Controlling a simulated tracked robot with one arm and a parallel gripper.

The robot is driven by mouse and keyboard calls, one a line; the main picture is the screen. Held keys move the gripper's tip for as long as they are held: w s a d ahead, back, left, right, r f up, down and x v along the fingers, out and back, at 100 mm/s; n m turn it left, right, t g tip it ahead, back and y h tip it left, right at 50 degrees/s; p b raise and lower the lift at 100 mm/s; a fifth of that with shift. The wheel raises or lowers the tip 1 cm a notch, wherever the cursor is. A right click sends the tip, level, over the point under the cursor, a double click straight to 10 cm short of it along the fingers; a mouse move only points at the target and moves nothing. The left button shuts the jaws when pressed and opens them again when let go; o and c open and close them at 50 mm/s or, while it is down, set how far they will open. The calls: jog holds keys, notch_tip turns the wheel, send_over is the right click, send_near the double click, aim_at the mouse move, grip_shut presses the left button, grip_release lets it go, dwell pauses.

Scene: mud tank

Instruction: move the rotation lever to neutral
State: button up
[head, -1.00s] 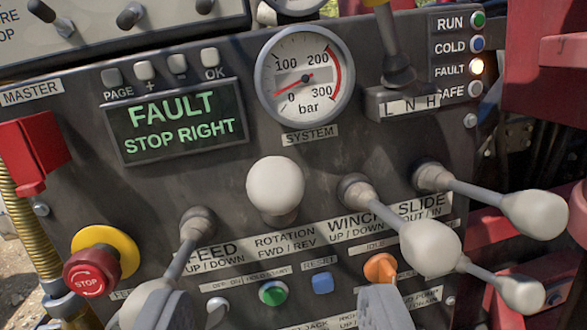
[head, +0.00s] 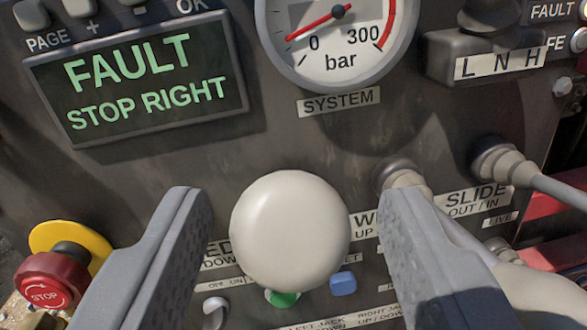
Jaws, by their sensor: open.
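The rotation lever's white ball knob (head: 290,232) is in the lower middle of the head view, pointing toward the camera, so its shaft is hidden behind it. It hides the rotation label beneath. My gripper (head: 292,205) is open, with one grey finger on the left of the knob and one on the right. A gap shows on both sides, and neither finger visibly touches the knob. I cannot tell the lever's exact tilt from this angle.
The winch lever (head: 405,180) stands close by, partly behind my right finger. The slide lever (head: 510,168) is further right. A red stop button (head: 45,282) is at lower left. The display (head: 140,80) reads "FAULT STOP RIGHT". A green button (head: 284,298) and blue button (head: 343,283) sit below the knob.

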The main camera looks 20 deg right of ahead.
jog(key=shift+x, duration=0.8)
jog(key=shift+f, duration=0.1)
grip_shut()
jog(key=shift+f, duration=0.1)
